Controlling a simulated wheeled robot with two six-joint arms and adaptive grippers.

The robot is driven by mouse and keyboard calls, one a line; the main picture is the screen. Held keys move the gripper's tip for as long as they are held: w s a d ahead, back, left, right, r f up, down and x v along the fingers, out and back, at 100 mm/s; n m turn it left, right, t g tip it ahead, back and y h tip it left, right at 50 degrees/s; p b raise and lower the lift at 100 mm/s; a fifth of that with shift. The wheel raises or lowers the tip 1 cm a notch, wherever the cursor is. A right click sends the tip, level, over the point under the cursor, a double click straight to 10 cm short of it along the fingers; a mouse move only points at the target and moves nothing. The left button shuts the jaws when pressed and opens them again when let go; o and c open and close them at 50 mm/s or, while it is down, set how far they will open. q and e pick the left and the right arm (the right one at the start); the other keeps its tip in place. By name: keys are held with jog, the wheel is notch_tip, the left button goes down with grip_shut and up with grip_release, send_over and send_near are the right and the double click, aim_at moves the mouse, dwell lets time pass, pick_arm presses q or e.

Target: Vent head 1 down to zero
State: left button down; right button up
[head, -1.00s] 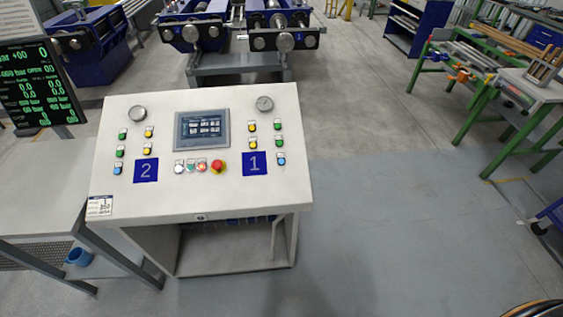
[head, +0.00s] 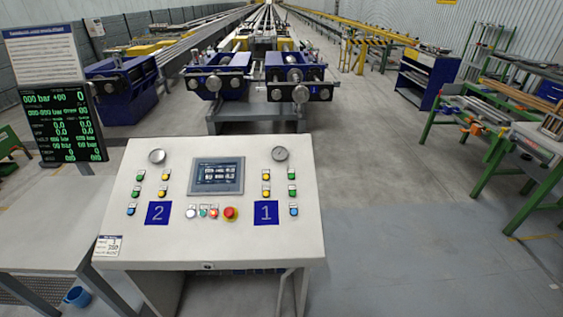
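A white control console (head: 215,240) stands in front of me in the head view. Yellow buttons (head: 266,183), green buttons (head: 292,182) and a blue button (head: 294,211) sit around that label. A screen (head: 217,176) is in the middle, above a red emergency button (head: 230,214). The gauge needles are too small to read. Neither gripper is in view.
A black display (head: 66,123) with green readings stands on the left, above a pale table (head: 40,235). Blue machine heads (head: 295,85) stand behind the console. Green-legged benches (head: 520,150) are at the right. The floor (head: 390,230) right of the console is clear.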

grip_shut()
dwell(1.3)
